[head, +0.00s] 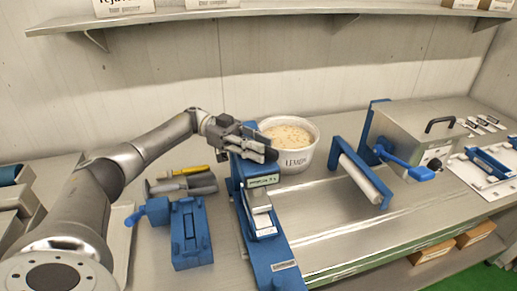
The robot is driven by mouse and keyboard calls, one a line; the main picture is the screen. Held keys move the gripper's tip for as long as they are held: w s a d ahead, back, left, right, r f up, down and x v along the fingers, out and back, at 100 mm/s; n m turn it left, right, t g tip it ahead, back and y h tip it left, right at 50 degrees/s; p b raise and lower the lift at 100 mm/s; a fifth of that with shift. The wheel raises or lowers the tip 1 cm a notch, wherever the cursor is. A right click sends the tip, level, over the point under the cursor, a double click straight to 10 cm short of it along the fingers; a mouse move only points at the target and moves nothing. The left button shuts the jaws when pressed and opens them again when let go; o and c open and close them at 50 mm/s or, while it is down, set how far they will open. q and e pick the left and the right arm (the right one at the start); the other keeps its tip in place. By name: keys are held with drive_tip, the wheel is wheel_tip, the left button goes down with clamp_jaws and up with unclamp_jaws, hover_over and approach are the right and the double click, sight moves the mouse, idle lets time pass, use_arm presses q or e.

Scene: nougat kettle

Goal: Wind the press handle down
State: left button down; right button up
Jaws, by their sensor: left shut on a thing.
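A blue press-like device (270,254) stands upright on the bench in the middle, with a grey metal piece and a label on its front. My left gripper (268,154) is at the top of it, shut on what looks like the press handle. The fingers hide most of that handle, so its exact angle cannot be told. My right gripper is not in view.
A white bowl (291,162) marked LEMON stands close behind the press. A white roller in a blue frame (361,179) and a grey box machine with a blue crank (421,173) are to the right. A blue clamp (190,232) and scoops (182,185) lie left.

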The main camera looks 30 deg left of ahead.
use_arm(q)
drive_tip(key=c, duration=1.3)
unclamp_jaws()
drive_tip(key=shift+a, duration=0.15)
drive_tip(key=shift+a, duration=3.65)
